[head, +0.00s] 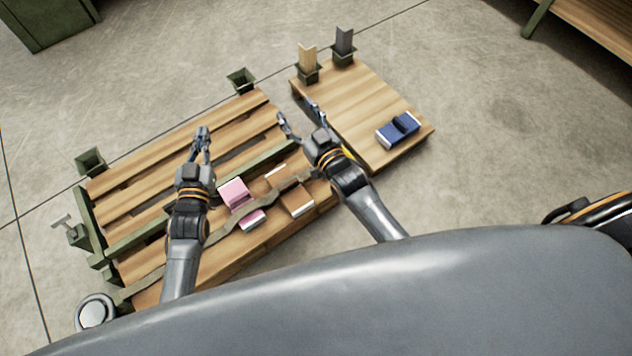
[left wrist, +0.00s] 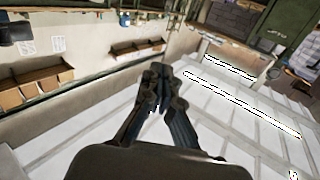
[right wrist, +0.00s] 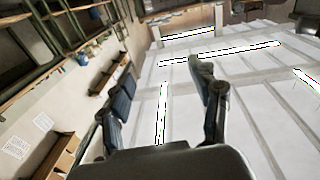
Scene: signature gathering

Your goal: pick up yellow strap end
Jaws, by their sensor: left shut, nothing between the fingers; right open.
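My left gripper (head: 202,132) is shut and empty over the slatted pallet. Neither wrist view, with the left fingers (left wrist: 158,75) and right fingers (right wrist: 166,72), shows the yellow piece.
The slatted pallet (head: 180,152) has green rails and corner sockets. A pink block (head: 234,193), a brown block (head: 296,200) and a grey-brown strap lie near its front. A blue block (head: 398,129) lies on the right board (head: 350,104), whose middle is clear.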

